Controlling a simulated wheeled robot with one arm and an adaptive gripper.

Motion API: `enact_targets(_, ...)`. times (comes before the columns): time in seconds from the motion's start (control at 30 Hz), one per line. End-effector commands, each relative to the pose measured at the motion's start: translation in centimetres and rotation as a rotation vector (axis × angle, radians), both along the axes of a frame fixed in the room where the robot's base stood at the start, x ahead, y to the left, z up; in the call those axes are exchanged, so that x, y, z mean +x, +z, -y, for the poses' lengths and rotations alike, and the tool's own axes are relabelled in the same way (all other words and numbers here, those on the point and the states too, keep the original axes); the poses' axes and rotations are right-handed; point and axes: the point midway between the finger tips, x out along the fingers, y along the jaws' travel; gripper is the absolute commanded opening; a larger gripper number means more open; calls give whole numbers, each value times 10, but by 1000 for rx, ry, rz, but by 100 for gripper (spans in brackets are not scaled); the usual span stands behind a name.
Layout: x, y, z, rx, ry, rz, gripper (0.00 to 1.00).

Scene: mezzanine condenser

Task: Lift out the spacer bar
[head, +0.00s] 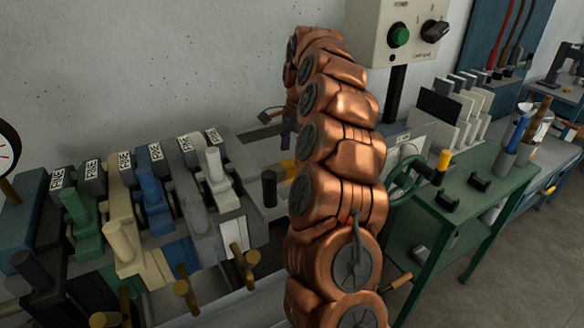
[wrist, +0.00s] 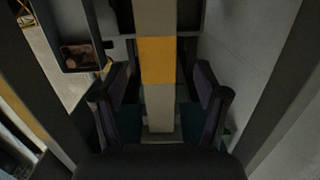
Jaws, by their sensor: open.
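A pale grey bar with a yellow band, which looks like the spacer bar (wrist: 158,62), runs down the middle of the wrist view. My gripper (wrist: 160,103) is open, with one dark finger on each side of the bar and a visible gap on both sides. I cannot tell how deep the bar lies relative to the fingertips. In the head view a small yellow patch (head: 289,168) shows beside my copper arm, probably the band. My arm hides most of the bar and the gripper there.
Several labelled clamp-like units with upright handles (head: 152,190) stand in a row at left. A green bench (head: 470,200) with a handwheel (head: 405,180) stands at right. A control box (head: 408,32) is on the post behind. A dark bin (wrist: 66,30) shows at upper left in the wrist view.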

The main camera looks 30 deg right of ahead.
Motion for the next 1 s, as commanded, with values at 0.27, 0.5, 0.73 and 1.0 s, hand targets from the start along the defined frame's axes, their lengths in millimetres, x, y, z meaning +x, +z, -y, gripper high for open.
enact_targets(0.27, -3, -24, -3, 4, 4, -5, 73)
enact_targets(0.5, -2, -39, -4, 0, 2, -1, 73)
enact_targets(0.73, -2, -39, -4, 0, 2, -1, 68)
enact_targets(1.0, -2, -40, -4, 1, 2, -2, 40)
